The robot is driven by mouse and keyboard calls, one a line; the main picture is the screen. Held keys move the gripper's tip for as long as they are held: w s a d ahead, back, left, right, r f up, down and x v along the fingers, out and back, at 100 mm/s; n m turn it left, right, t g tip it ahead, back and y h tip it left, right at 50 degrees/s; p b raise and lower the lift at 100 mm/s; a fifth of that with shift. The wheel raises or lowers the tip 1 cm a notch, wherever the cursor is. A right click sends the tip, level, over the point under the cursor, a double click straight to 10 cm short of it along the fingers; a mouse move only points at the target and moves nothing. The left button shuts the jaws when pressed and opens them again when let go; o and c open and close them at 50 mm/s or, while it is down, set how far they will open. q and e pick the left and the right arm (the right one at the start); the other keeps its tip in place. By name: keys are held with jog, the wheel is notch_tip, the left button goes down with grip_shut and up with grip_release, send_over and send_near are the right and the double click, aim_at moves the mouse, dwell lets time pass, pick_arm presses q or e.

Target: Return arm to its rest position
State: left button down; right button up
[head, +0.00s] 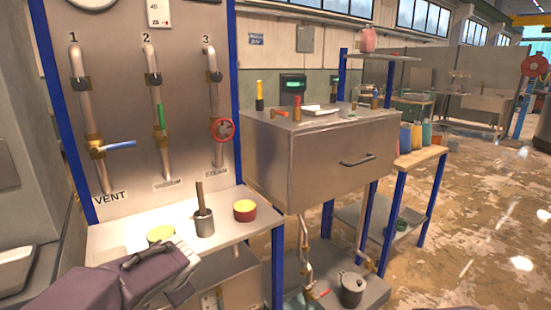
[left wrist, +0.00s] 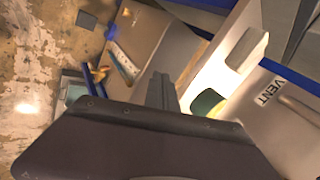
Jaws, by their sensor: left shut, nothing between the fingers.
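My left arm comes in from the bottom left of the head view. My left gripper (head: 172,278) is over the front of the pale bench (head: 240,226), close to a yellow-topped can (head: 160,234). Its fingertips are hard to make out there. In the left wrist view the left gripper's fingers (left wrist: 161,90) are together with nothing between them. My right gripper is in neither view.
The panel (head: 120,50) has three pipes: a blue lever (head: 121,145), a green handle (head: 161,116) and a red wheel (head: 222,129). A grey cup (head: 204,223) and a red can (head: 245,210) stand on the bench. A metal chamber (head: 320,165) stands right. Open floor lies beyond.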

pick_arm(q)
jog(key=s+d+f+n+g+h, duration=0.2)
jog(key=s+d+f+n, duration=0.2)
jog(key=s+f, duration=0.4)
jog(key=s+d+f+n+g+h, duration=0.3)
jog(key=s+d+f, duration=0.1)
jog(key=s+f, duration=0.4)
notch_tip(320, 180, up, 24)
jog(key=p, duration=2.2)
jog(key=shift+s+n+t+p, duration=0.15)
jog(key=shift+n+t+p, duration=0.15)
jog(key=shift+n+p, duration=0.1)
